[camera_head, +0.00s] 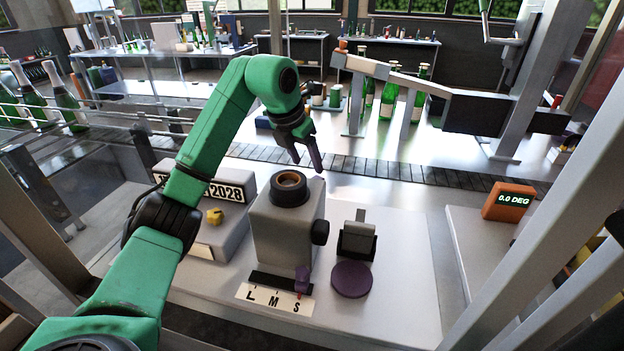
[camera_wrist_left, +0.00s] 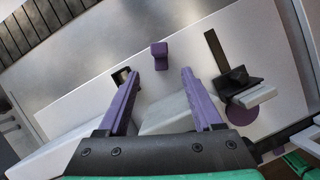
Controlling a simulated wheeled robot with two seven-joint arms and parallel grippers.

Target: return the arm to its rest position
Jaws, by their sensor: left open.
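My left arm (camera_head: 205,150) is green and reaches from the lower left up over the bench. Its gripper (camera_head: 307,160) hangs above and just behind the grey box (camera_head: 280,240) with the dark ring (camera_head: 290,188) on top. In the left wrist view the purple fingers (camera_wrist_left: 160,74) are spread apart with nothing held between them. A small purple block (camera_wrist_left: 159,55) lies beyond the fingertips, apart from them. My right gripper is not in view.
A date unit (camera_head: 225,192), an orange display (camera_head: 509,201) reading 0.0 DEG and a conveyor (camera_head: 400,170) surround the box. Green bottles (camera_head: 388,99) stand behind.

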